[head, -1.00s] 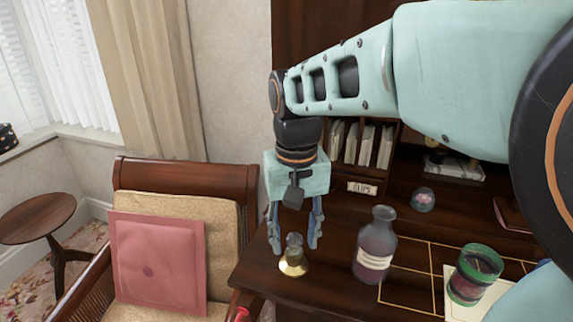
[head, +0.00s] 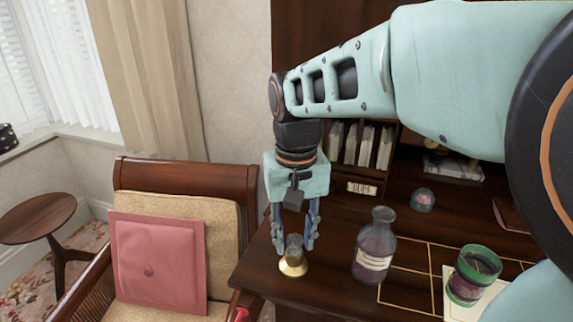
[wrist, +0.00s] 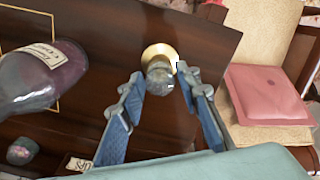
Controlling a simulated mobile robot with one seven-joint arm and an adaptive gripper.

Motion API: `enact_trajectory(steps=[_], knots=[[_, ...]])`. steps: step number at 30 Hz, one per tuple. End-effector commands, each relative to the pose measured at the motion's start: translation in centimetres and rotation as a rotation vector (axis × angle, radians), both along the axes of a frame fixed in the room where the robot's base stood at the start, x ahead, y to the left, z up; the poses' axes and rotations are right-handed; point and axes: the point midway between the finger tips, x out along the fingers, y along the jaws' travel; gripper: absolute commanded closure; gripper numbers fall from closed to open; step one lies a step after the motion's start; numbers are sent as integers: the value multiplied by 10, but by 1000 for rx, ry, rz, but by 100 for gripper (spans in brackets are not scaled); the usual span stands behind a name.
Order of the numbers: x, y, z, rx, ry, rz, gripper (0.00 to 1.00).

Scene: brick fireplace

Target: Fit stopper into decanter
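The stopper (head: 294,250) is a grey glassy knob on a small brass stand (head: 294,268) near the left end of the dark desk. The decanter (head: 374,242), a purplish bottle with a cream label and open neck, stands upright to its right. In the wrist view the decanter (wrist: 40,78) is at the left and the stopper (wrist: 160,76) at the top middle. My gripper (head: 293,244) points down with one finger on each side of the stopper. The fingers are partly closed; narrow gaps to the stopper seem to show in the wrist view.
A green-rimmed jar (head: 473,275) stands to the right of the decanter. A small glass ball (head: 422,200) lies behind it. Desk pigeonholes with papers (head: 362,145) rise at the back. A chair with a pink cushion (head: 158,262) stands left of the desk.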

Motion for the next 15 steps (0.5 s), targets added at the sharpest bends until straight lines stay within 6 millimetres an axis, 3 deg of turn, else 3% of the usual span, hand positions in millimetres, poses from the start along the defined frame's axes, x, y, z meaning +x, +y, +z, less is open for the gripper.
enact_trajectory(steps=[6, 15], knots=[[0, 0, 0, 0, -1, 0, 94], [0, 0, 4, 0, -1, 0, 94]])
